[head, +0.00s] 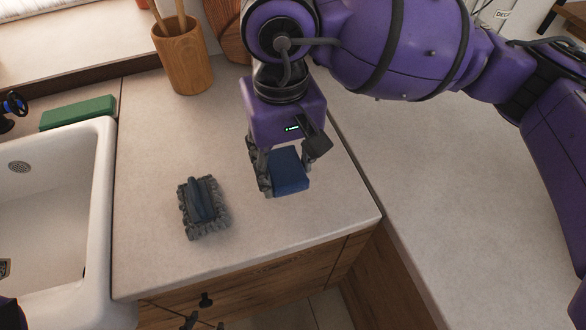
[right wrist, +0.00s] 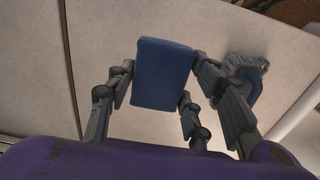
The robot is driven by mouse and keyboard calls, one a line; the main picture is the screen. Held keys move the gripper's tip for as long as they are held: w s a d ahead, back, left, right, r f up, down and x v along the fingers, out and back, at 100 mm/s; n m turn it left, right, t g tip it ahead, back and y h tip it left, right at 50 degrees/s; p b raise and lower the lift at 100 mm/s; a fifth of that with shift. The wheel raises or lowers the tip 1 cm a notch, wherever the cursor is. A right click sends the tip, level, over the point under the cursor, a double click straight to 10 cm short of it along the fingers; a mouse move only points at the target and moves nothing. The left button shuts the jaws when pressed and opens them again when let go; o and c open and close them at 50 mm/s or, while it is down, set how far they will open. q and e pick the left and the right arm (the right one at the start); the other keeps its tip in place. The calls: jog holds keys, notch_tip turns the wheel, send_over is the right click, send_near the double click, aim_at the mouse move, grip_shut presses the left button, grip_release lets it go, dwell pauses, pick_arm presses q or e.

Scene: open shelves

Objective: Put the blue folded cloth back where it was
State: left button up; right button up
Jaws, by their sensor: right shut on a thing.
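The blue folded cloth (head: 289,176) is a small flat block between the fingers of my right gripper (head: 286,172), above the right part of the counter. In the right wrist view, the same cloth (right wrist: 162,73) sits between the grey fingers of the gripper (right wrist: 160,85), which is shut on it. I cannot tell exactly how far the cloth is above the counter. Small dark tips at the bottom edge of the head view may be my left gripper (head: 203,322); their opening is unclear.
A grey-blue brush-like object (head: 203,207) lies on the counter (head: 150,150), left of the cloth; it also shows in the right wrist view (right wrist: 245,80). A white sink (head: 105,200), green sponge (head: 78,113) and wooden utensil pot (head: 184,60) stand around. The front right counter is clear.

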aim_at(291, 154)
jog(key=w+f, duration=0.1)
jog(key=w+d+f, duration=0.1)
jog(key=f, duration=0.1)
jog(key=shift+w+f, duration=0.15)
jog(key=shift+w, duration=0.1)
jog(key=f, duration=0.1)
jog(key=f+p, duration=0.1)
jog(key=f, duration=0.1)
jog(key=shift+w+d+f, duration=0.1)
jog(key=shift+w+f, duration=0.05)
jog(key=shift+w, duration=0.05)
jog(key=shift+f, duration=0.1)
jog(key=o, duration=0.6)
jog(key=shift+f, duration=0.15)
jog(key=shift+c, duration=0.2)
jog(key=o, duration=0.5)
jog(key=shift+c, duration=0.2)
